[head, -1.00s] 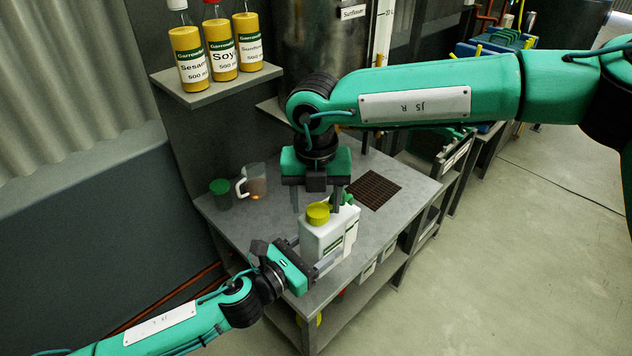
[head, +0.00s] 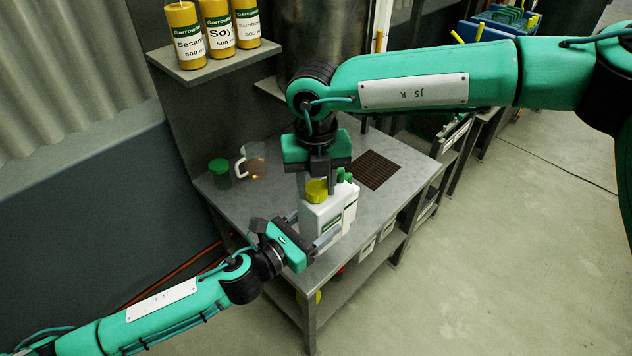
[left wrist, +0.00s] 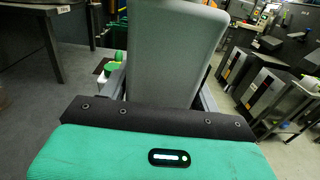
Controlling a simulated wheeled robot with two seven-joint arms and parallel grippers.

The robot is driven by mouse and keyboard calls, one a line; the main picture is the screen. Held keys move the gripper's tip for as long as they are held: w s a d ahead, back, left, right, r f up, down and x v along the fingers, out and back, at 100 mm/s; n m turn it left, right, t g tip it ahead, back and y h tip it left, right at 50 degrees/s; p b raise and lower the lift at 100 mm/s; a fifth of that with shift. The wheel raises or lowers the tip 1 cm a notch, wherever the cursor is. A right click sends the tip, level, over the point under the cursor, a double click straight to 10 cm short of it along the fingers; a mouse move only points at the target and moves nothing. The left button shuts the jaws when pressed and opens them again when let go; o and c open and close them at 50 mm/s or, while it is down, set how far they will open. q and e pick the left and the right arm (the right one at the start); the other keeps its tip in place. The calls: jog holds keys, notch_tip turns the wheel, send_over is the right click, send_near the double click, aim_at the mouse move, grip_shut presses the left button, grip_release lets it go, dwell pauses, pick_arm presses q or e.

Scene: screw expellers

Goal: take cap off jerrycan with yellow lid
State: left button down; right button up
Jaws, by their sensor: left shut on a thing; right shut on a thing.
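The white jerrycan (head: 318,220) with a green label stands on the grey workbench in the head view. Its yellow cap (head: 317,192) is on top. My right gripper (head: 319,184) points down from above and is shut on the yellow cap. My left gripper (head: 312,231) comes from the lower left and is shut on the sides of the jerrycan body. The pale jerrycan body (left wrist: 175,50) fills the middle of the left wrist view between the fingers. A green-lidded container (head: 346,177) stands right behind it, partly hidden.
A green-lidded jar (head: 219,172) and a clear jug (head: 251,161) stand at the bench's back left. A dark grate (head: 376,169) is set into the workbench (head: 287,188) on the right. A shelf (head: 222,66) holds yellow bottles above.

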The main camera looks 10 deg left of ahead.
jog(key=n, duration=0.5)
jog(key=shift+s+a, duration=0.15)
jog(key=shift+r, duration=0.1)
jog(key=shift+w, duration=0.2)
dwell(0.5)
jog(key=o, duration=1.1)
jog(key=shift+w, duration=0.1)
jog(key=shift+r, duration=0.15)
